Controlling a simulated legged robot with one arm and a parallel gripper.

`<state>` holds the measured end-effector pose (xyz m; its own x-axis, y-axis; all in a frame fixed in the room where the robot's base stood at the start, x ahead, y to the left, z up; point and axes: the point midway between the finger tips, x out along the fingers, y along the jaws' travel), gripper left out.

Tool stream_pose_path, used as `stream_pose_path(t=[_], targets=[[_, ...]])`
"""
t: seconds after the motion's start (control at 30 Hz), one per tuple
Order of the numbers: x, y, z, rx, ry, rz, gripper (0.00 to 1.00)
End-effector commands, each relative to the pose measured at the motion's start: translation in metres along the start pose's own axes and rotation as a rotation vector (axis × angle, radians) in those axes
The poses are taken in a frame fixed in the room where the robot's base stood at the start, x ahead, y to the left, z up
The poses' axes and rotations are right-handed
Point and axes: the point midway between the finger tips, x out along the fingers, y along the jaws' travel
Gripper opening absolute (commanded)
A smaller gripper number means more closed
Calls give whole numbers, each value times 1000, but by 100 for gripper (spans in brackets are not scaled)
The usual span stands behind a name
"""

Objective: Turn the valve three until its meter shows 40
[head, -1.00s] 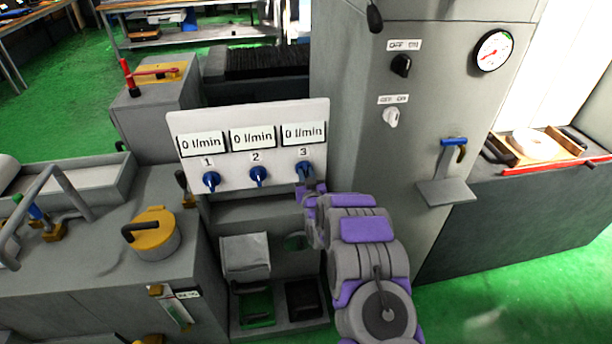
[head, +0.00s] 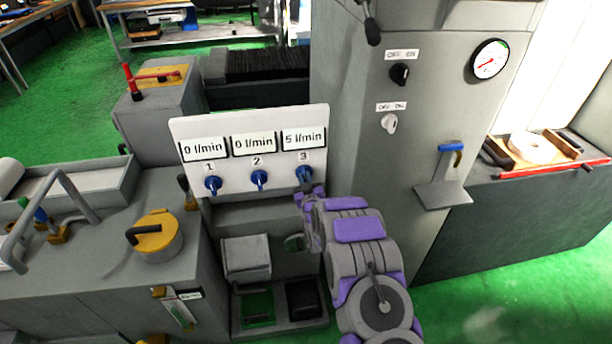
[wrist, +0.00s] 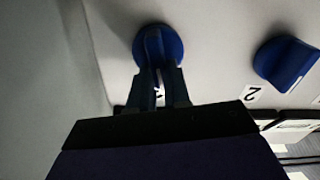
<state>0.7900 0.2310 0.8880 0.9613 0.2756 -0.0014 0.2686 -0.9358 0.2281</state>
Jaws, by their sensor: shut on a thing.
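The white valve panel (head: 240,192) stands ahead of me with three blue valves and a meter above each. Valve three (head: 304,175) is the right one in the head view; its meter (head: 303,137) reads 5 l/min. My gripper (head: 308,188) is at valve three, partly hidden by my arm. In the wrist view, my gripper's two dark fingers (wrist: 160,82) are shut on the handle of blue valve three (wrist: 157,45). Valve two (head: 259,178) is beside it, and it also shows in the wrist view (wrist: 286,62).
Valve one (head: 212,185) is at the panel's left; meters one (head: 204,149) and two (head: 253,143) read 0 l/min. A grey cabinet (head: 400,180) with knobs and a round gauge (head: 489,59) rises to the right.

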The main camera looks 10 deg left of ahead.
Motion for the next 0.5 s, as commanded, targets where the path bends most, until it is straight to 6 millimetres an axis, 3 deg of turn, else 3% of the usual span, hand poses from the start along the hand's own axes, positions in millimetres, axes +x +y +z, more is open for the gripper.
stream_pose_path(t=[0.5], targets=[[-1, -9, 0, -488, 0, -6, 0]])
